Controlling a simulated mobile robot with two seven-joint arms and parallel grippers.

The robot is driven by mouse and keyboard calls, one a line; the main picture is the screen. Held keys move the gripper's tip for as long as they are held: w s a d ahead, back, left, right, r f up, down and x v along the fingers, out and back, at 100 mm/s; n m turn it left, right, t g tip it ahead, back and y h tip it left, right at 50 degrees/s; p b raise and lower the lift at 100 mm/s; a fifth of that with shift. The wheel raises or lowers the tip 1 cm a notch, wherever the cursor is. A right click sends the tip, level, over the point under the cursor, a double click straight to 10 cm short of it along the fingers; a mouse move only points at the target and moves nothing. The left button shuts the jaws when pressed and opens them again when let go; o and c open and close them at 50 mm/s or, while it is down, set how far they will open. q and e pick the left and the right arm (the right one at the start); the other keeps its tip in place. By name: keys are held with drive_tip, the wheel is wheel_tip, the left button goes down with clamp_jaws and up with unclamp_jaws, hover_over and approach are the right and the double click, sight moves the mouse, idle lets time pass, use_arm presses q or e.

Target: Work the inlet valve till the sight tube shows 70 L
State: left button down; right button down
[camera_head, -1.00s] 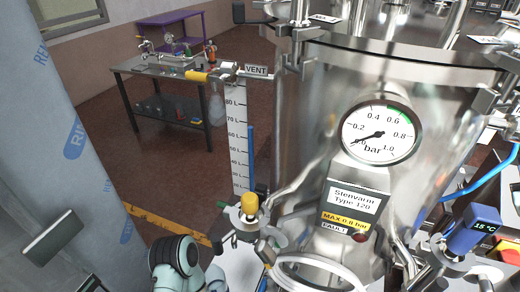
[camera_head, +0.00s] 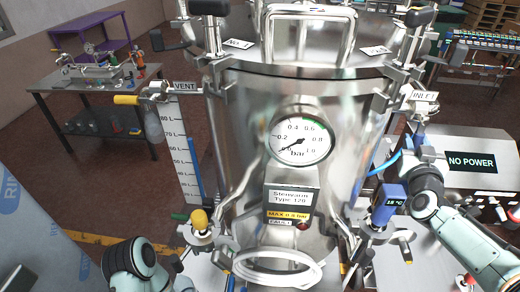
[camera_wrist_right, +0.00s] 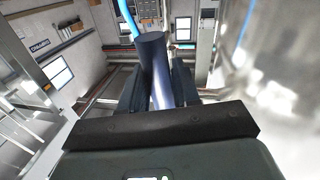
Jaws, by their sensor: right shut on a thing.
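The steel tank (camera_head: 240,110) fills the middle of the head view. The INLET tag (camera_head: 425,96) hangs at its right. My right gripper (camera_head: 418,152) is beside the tank below that tag. In the wrist view, its jaws (camera_wrist_right: 158,90) are shut on a dark cylindrical handle (camera_wrist_right: 154,60), apparently the inlet valve's. The valve body is mostly hidden. The sight tube (camera_head: 194,165) stands left of the tank beside a white litre scale (camera_head: 178,140). Its blue column tops out roughly between 60 and 70 L. My left arm shows at the bottom left; its jaws are unclear.
A VENT valve with a yellow handle (camera_head: 126,99) and a yellow-knobbed valve (camera_head: 200,219) are on the left. A blue 15 °C display (camera_head: 390,201) and a NO POWER box (camera_head: 472,162) are at right.

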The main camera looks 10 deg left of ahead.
use_arm(q)
drive_tip(key=shift+w+r, duration=0.2)
drive_tip(key=shift+r, duration=0.15)
use_arm(e)
drive_tip(key=shift+a+r+m, duration=0.15)
drive_tip(key=shift+a+m, duration=0.1)
drive_tip(key=shift+m, duration=0.25)
drive_tip(key=c, duration=1)
unclamp_jaws()
drive_tip(key=shift+o, duration=0.2)
use_arm(q)
drive_tip(key=s+f+b, duration=0.1)
drive_tip(key=f+b, duration=0.1)
drive_tip(key=f, duration=0.1)
drive_tip(key=shift+s+f, duration=0.15)
drive_tip(key=shift+s, duration=0.25)
use_arm(e)
drive_tip(key=s+a, duration=0.1)
drive_tip(key=s, duration=0.6)
drive_tip(key=shift+s+a, duration=0.2)
drive_tip(key=shift+a, duration=0.1)
